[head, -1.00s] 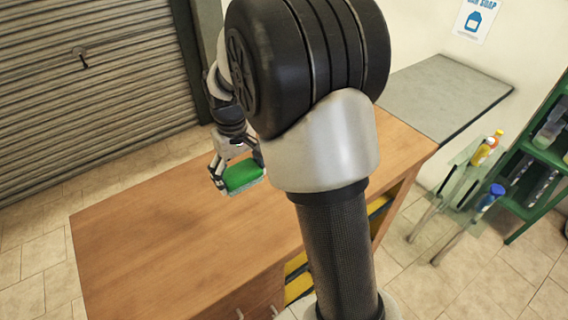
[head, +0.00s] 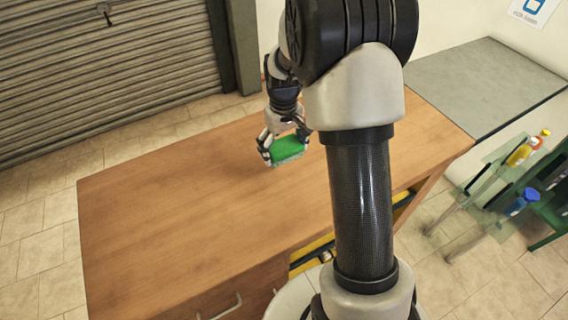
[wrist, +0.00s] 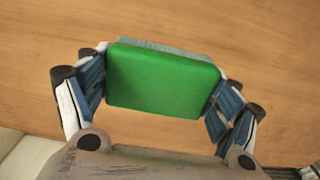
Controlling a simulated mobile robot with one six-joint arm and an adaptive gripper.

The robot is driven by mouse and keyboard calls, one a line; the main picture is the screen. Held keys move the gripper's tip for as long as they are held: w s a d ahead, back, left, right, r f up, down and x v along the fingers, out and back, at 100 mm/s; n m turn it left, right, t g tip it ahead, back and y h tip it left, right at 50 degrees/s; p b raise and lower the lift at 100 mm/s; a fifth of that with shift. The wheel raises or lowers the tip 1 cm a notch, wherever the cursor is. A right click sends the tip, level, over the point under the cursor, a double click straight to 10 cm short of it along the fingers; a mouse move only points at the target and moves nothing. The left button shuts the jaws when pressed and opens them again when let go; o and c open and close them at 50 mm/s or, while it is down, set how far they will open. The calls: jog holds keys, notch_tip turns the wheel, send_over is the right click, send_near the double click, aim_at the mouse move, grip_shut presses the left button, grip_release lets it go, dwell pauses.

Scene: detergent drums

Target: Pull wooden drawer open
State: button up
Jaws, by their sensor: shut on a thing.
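The wooden drawer (head: 232,297) is in the front of the wooden workbench (head: 180,210), low in the head view, with a pale metal handle (head: 228,306). It looks shut, but its lower part is cut off by the picture edge. My gripper (head: 285,149) is over the bench top, away from the drawer handle. It is shut on a green sponge (head: 289,148) with a grey underside. In the wrist view the sponge (wrist: 162,82) sits between both fingers, above the wooden surface. I cannot tell whether it touches the bench top.
The bench top is otherwise bare. A grey table (head: 480,85) adjoins at the back right. A glass stand (head: 500,175) with a yellow bottle (head: 524,150) and a blue-capped bottle (head: 521,202) is at the right. A roller shutter (head: 100,65) is at the back left.

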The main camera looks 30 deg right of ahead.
aim_at(284, 170)
notch_tip(284, 170, down, 7)
jog(key=shift+w+f, duration=0.1)
dwell(0.3)
jog(key=shift+b, duration=0.35)
jog(key=o, duration=0.9)
jog(key=shift+o, duration=0.2)
